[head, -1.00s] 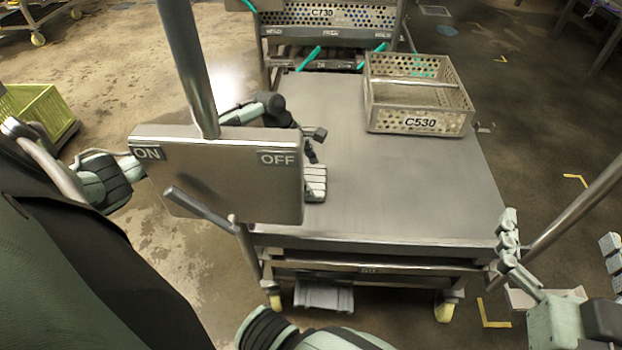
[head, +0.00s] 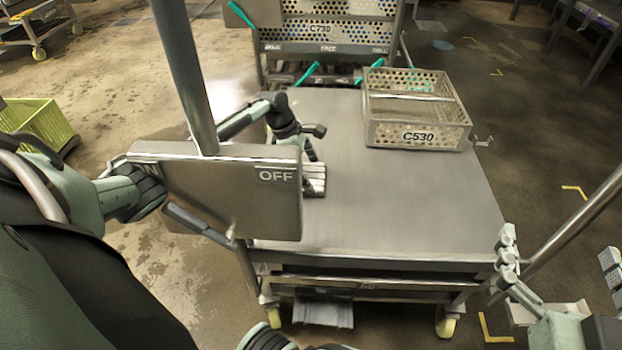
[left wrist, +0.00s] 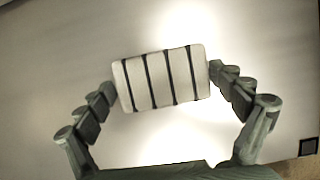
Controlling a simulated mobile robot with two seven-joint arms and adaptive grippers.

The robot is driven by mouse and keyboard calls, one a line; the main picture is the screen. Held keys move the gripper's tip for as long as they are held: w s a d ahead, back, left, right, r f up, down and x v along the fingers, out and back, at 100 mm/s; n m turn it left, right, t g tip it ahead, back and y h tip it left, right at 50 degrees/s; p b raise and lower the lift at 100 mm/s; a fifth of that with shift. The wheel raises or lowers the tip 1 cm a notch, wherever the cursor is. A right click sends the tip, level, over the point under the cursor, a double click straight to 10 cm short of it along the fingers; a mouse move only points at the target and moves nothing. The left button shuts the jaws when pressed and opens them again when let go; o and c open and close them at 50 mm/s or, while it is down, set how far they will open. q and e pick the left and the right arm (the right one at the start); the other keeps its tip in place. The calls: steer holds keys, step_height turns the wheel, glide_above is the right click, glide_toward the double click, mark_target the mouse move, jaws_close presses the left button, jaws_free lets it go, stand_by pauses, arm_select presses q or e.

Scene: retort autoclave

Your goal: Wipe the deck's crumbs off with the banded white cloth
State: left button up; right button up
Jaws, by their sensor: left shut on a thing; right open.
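The banded white cloth (left wrist: 160,78) is a white pad with dark stripes. My left gripper (left wrist: 160,82) is shut on its two short ends in the left wrist view. In the head view the cloth (head: 315,181) is low over the left part of the grey metal deck (head: 410,205), partly hidden by the gripper (head: 313,165) and the OFF box. I cannot tell whether it touches the deck. No crumbs can be made out on the visible deck. My right gripper (head: 507,250) is open and empty near the deck's front right corner.
A perforated crate marked C530 (head: 417,135) stands on the deck's far right. A metal box marked OFF (head: 230,200) on a post blocks the view of the near left. A perforated rack (head: 325,35) stands behind. The deck's middle and front right are clear.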

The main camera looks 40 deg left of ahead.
arm_select(q)
steer(key=shift+w+a, duration=0.15)
steer(key=shift+w, duration=0.05)
steer(key=shift+r, duration=3.05)
steer(key=shift+r, duration=0.1)
steer(key=shift+r, duration=1.4)
